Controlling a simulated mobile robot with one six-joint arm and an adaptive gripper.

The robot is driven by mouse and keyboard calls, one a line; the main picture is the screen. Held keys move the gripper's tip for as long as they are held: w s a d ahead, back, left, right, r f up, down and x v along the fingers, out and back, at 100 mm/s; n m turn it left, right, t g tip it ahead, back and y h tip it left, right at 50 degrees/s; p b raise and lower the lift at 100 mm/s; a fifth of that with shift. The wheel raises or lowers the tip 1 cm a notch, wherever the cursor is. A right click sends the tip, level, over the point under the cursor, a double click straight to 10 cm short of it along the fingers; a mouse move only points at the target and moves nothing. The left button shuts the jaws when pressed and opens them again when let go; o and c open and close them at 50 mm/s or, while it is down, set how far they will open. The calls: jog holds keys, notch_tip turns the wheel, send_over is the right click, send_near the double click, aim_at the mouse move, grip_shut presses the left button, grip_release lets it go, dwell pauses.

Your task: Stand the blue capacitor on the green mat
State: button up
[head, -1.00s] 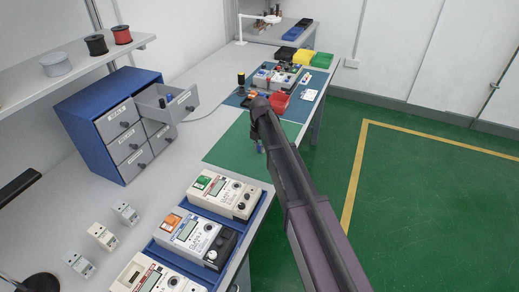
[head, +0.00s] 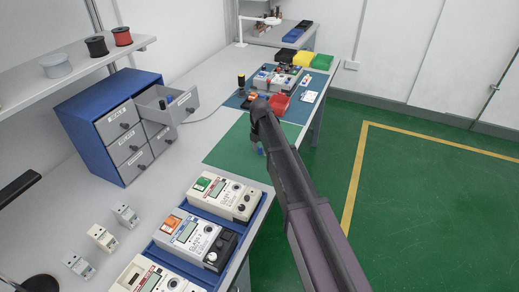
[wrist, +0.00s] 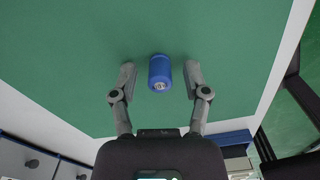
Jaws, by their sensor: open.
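The blue capacitor (wrist: 160,72) is a small blue cylinder with a pale end facing the wrist camera. My gripper (wrist: 160,78) is open, with one finger on each side of the capacitor and a visible gap at both sides. In the head view, a bit of the blue capacitor (head: 260,149) shows beside my dark arm, over the green mat (head: 228,151). My arm hides most of the jaws there.
Meters (head: 224,196) in blue trays line the bench's front edge. A blue drawer cabinet (head: 85,135) with an open drawer (head: 165,105) stands left of the mat. A red bin (head: 280,103) and a meter (head: 276,77) lie beyond. The mat's left part is clear.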

aim_at(260, 147)
notch_tip(260, 147, up, 12)
jog(key=p, duration=1.2)
jog(key=shift+d+r, duration=0.1)
dwell(0.8)
jog(key=s+d+m, duration=2.2)
jog(key=s+m, duration=0.4)
jog(key=m, duration=0.3)
dwell(0.4)
